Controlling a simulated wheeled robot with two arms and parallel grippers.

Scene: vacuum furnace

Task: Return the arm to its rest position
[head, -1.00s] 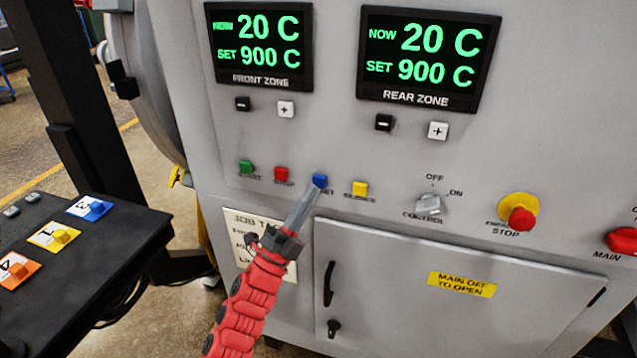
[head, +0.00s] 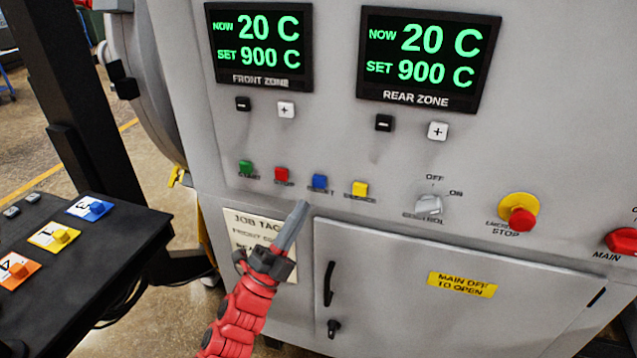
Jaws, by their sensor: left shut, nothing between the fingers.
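My left gripper (head: 301,208), on a red arm, is shut and empty. Its grey fingertips point up at the furnace panel, a little below the blue button (head: 319,182) in the picture and apart from it. The arm covers part of the job tag (head: 246,222). The green button (head: 246,167), red button (head: 282,174) and yellow button (head: 360,188) sit in the same row. My right gripper is not in view.
The front zone display (head: 259,47) and rear zone display (head: 428,58) both read 20 C, set 900 C. The control knob (head: 428,205), emergency stop (head: 522,218) and main switch (head: 622,240) are on the right. A closed cabinet door (head: 400,290) is below. A black table (head: 110,270) stands left.

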